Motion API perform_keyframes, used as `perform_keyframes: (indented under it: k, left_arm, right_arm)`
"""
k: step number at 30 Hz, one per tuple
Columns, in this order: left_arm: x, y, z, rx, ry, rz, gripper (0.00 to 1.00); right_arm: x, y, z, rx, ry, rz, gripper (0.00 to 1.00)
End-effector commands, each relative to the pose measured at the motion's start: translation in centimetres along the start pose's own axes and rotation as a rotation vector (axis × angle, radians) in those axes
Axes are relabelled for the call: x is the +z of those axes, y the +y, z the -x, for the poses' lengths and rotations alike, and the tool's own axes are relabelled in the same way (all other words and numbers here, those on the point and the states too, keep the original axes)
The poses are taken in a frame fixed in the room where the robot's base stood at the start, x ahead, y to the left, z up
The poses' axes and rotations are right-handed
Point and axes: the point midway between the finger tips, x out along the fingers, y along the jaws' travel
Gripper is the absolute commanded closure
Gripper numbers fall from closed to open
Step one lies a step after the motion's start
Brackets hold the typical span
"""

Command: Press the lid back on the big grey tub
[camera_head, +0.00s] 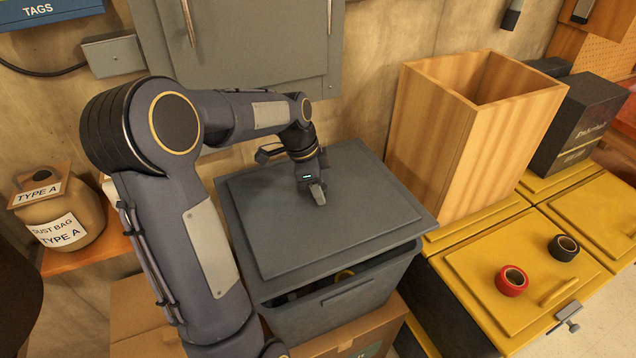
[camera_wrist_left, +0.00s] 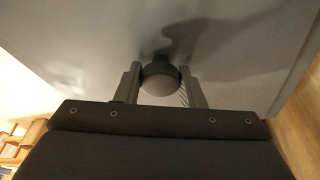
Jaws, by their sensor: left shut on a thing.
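The big grey tub (camera_head: 335,317) stands on a cardboard box in the middle of the head view. Its grey lid (camera_head: 350,230) lies over the top. Whether the back edge touches the rim cannot be seen. My left gripper (camera_head: 318,192) is above the lid's middle. In the left wrist view its two fingers are closed on the lid's round dark knob (camera_wrist_left: 160,80), one on each side. My right gripper is not in view.
A tall open wooden box (camera_head: 430,140) stands right of the tub. Yellow cases (camera_head: 465,290) at the right carry a red tape roll (camera_head: 511,280) and a black one (camera_head: 564,247). A dust bag jar (camera_head: 60,212) is at the left. A grey wall cabinet (camera_head: 260,60) hangs behind.

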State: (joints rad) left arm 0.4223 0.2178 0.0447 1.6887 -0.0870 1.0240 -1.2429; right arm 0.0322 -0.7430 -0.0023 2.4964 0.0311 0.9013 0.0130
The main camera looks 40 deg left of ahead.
Motion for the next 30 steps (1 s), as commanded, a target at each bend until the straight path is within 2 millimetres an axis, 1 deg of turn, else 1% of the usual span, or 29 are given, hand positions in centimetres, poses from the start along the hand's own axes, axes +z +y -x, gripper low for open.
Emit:
perform_keyframes:
  k: [1,18,23,30]
  left_arm:
    - [0.2,0.0,-0.8,0.0,0.0,0.0,0.99]
    - [1.7,0.0,-6.0,-0.001,0.001,0.0,0.99]
    - [1.8,0.0,-6.6,-0.002,0.001,0.0,0.99]
    - [1.8,0.0,-6.6,-0.001,0.001,0.0,0.99]
  right_arm:
    - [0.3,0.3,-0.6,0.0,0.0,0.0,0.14]
    - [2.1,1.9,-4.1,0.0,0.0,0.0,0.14]
    - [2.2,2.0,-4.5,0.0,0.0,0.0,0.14]
    - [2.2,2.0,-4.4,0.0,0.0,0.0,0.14]
